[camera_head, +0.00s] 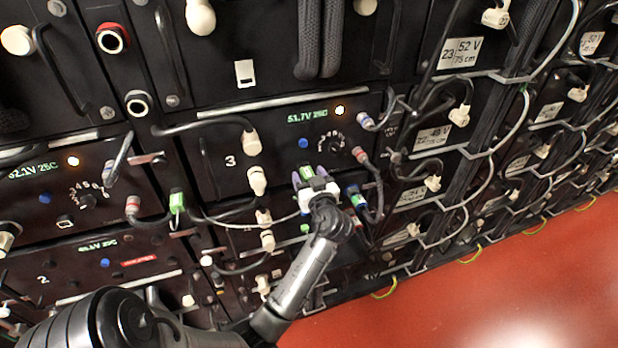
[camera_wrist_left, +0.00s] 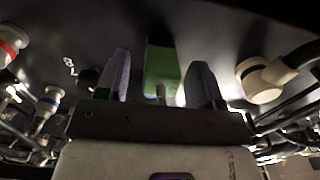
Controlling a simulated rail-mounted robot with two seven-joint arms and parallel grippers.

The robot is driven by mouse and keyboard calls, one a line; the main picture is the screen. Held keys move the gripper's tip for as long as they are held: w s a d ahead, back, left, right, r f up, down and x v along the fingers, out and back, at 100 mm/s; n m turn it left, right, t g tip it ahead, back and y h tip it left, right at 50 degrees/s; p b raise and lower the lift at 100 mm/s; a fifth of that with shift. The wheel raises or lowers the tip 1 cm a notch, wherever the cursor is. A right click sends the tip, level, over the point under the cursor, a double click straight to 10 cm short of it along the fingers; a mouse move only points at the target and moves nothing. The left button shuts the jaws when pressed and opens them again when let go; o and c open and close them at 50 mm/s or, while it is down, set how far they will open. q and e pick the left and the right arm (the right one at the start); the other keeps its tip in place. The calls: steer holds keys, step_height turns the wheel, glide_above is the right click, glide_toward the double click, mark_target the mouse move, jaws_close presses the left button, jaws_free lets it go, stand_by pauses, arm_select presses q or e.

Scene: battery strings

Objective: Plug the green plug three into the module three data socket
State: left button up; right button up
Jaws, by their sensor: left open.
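Module three (camera_head: 224,182) is the black panel marked 3 with a 51.7V display. A green plug (camera_head: 306,173) stands at the lower part of its front. My left gripper (camera_head: 309,176) is there with its purple-grey fingers open around this plug. In the left wrist view the green plug (camera_wrist_left: 162,70) stands between the fingertips of the left gripper (camera_wrist_left: 161,76), with a gap on each side. Its far end meets the dark panel; the socket itself is hidden, so I cannot tell how deep it sits. My right gripper is out of view.
White cable connectors (camera_head: 257,180) stand left of the gripper, and a blue-green connector (camera_head: 356,197) is close on its right. Another green plug (camera_head: 177,201) is on the left module. A pale round connector (camera_wrist_left: 264,80) is near the right finger. Red floor (camera_head: 500,290) is clear.

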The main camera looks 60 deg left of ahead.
arm_select(q)
steer(key=shift+d, duration=0.15)
steer(key=s+d, duration=0.2)
steer(key=d, duration=1.1)
steer(key=shift+s+d, duration=0.15)
steer(key=shift+d, duration=0.1)
